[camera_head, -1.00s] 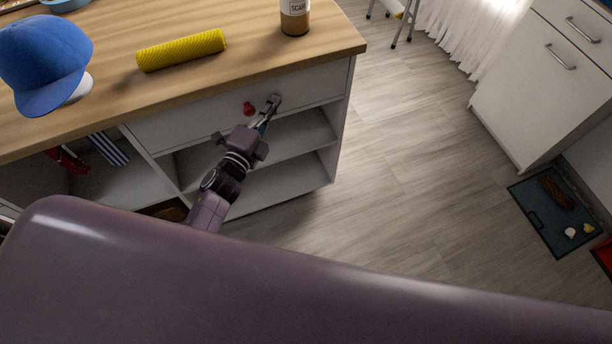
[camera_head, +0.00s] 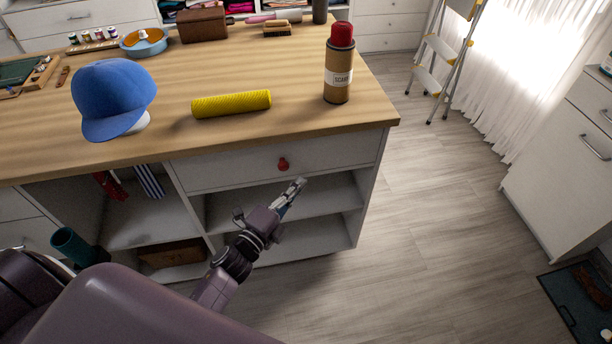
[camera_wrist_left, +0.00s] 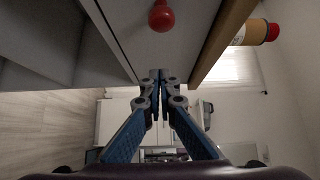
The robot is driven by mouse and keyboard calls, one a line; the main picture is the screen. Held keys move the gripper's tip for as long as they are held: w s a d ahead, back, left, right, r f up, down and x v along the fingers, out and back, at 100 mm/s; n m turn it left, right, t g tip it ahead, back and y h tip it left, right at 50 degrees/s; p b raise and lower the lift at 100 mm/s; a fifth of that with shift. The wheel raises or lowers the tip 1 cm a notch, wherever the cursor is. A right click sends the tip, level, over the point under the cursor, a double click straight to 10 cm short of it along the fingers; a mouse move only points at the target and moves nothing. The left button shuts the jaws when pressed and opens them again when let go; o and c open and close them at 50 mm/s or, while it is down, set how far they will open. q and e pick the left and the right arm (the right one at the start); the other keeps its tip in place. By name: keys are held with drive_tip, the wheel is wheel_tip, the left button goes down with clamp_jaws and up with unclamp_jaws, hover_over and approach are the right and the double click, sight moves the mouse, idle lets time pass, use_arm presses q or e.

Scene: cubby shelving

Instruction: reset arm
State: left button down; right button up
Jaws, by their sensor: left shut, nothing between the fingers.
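My left gripper (camera_head: 296,187) is shut and empty. It is in front of the cubby unit, just below the drawer with the red knob (camera_head: 283,164). The gripper and knob look apart in the head view. In the left wrist view, the shut fingertips (camera_wrist_left: 160,76) show in the middle, and the red knob (camera_wrist_left: 161,16) is at the top, beyond the fingers. The drawer (camera_head: 330,158) looks shut. My right gripper is in neither view.
The wooden countertop (camera_head: 180,139) holds a blue cap (camera_head: 113,98), a yellow roll (camera_head: 231,103) and a brown bottle with a red top (camera_head: 338,75). Open shelves (camera_head: 325,197) lie under the drawer. A stepladder (camera_head: 437,67) stands at the back right. The floor (camera_head: 432,200) right of the unit is clear.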

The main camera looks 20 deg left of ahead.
use_arm(q)
drive_tip(key=s+f+n+g+y, duration=0.1)
drive_tip(key=s+f+n+g, duration=0.25)
drive_tip(key=s+f, duration=0.55)
drive_tip(key=s+f+n+g+y, duration=0.15)
drive_tip(key=s+f+n, duration=0.25)
drive_tip(key=f, duration=0.8)
drive_tip(key=s+f+n+g, duration=0.35)
drive_tip(key=s+f, duration=0.35)
drive_tip(key=f, duration=0.4)
drive_tip(key=s+f+n+g, duration=0.2)
drive_tip(key=s+f, duration=0.2)
drive_tip(key=s, duration=0.5)
drive_tip(key=s+f+n+g, duration=0.2)
drive_tip(key=s+f, duration=0.3)
drive_tip(key=s, duration=0.4)
drive_tip(key=s+f+n+g, duration=0.2)
drive_tip(key=s+f+g, duration=0.2)
drive_tip(key=s, duration=0.5)
drive_tip(key=shift+a+f+n+y, duration=0.25)
drive_tip(key=shift+a+n+y, duration=0.15)
drive_tip(key=shift+y, duration=0.05)
